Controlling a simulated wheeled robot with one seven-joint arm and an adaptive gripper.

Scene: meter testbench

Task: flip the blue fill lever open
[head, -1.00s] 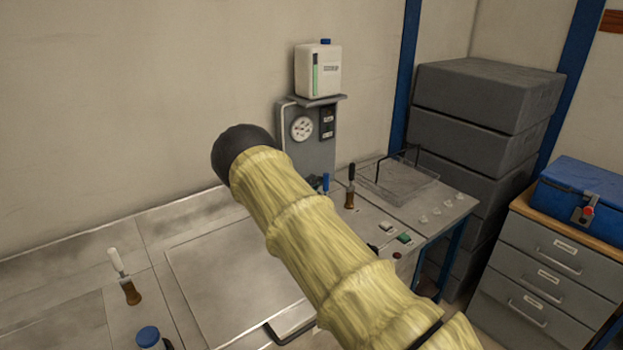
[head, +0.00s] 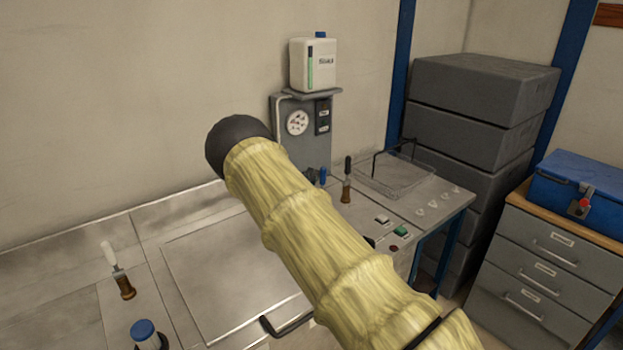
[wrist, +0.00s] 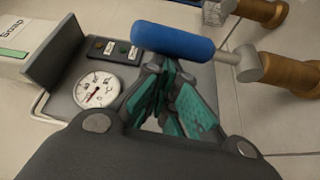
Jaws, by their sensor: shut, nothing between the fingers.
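The blue fill lever (wrist: 173,42) is large in the wrist view, a blue grip on a metal stem that joins a brass-coloured fitting. In the head view the lever (head: 322,175) shows as a small blue upright piece beside my sleeved arm. My gripper (wrist: 163,78) has its green-padded fingers together and empty, just below the blue grip in the wrist picture. I cannot tell whether the fingertips touch the grip. In the head view my gripper is hidden behind the arm.
A grey panel with a round gauge (head: 297,122) carries a white canister (head: 312,64). A black-handled lever (head: 347,178) stands right of the blue one. Grey crates (head: 480,120) stack behind.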

